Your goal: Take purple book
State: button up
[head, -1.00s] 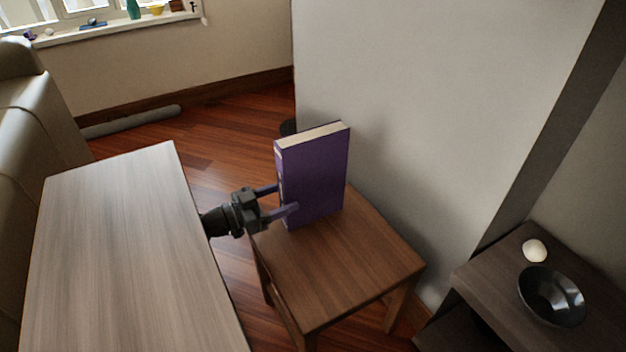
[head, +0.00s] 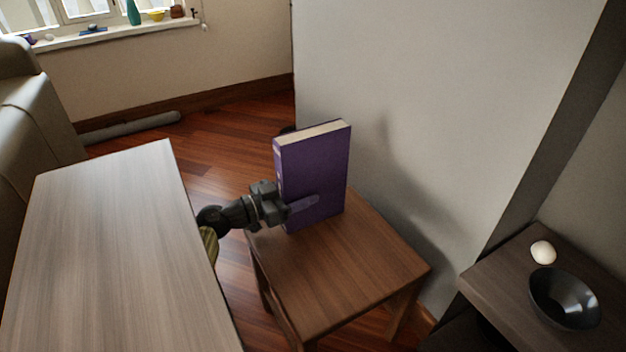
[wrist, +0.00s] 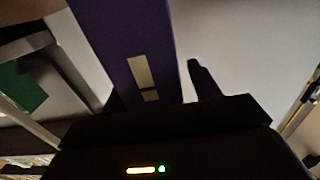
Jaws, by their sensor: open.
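The purple book (head: 315,172) stands upright on a small brown wooden stool (head: 335,265), near its back left edge by the wall. My gripper (head: 298,203) has come in from the left at the book's lower half. One finger lies in front of the near cover; the other is hidden behind the book in the head view. In the wrist view the book's spine (wrist: 130,40), with pale label marks, rises between my open fingers, and a dark finger shows to its right. I cannot tell whether either finger touches the book.
A light wood table (head: 115,250) stands to the left, with my arm reaching past its right edge. A white wall (head: 420,100) is behind the stool. A dark shelf at right holds a black bowl (head: 564,299) and a white round object (head: 543,252).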

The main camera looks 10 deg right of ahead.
aim_at(299, 181)
jog(key=shift+c, duration=0.2)
grip_shut()
jog(key=shift+r, duration=0.1)
jog(key=shift+r+p, duration=1.05)
jog(key=shift+r, duration=0.8)
jog(key=shift+s+f, duration=0.1)
jog(key=shift+s, duration=0.2)
jog(key=s+d, duration=0.4)
jog(key=s, duration=1.3)
jog(key=shift+d+b, duration=0.15)
jog(key=shift+b, duration=0.2)
jog(key=shift+w, duration=0.1)
